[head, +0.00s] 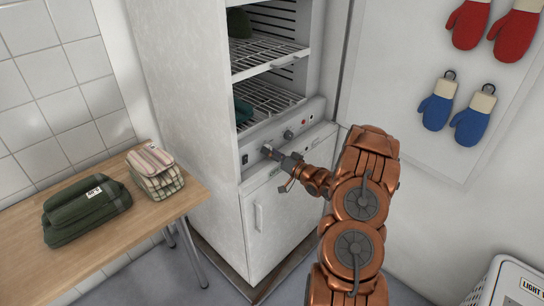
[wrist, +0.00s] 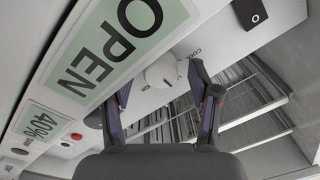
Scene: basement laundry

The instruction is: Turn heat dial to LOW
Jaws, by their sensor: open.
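The heat dial (wrist: 162,72) is a round white knob on the cabinet's pale control panel. In the wrist view it sits between the two fingertips of my gripper (wrist: 160,80), which are spread apart with space on both sides. Small print beside the dial is partly covered by the right finger, and I cannot read the dial's setting.
The white drying cabinet (head: 182,100) has open wire racks (head: 268,95) above the panel. A black switch (wrist: 250,12), a red button (wrist: 76,136) and a dark knob (head: 288,134) are nearby. A wooden table (head: 110,245) with folded cloths stands left. Mittens hang right.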

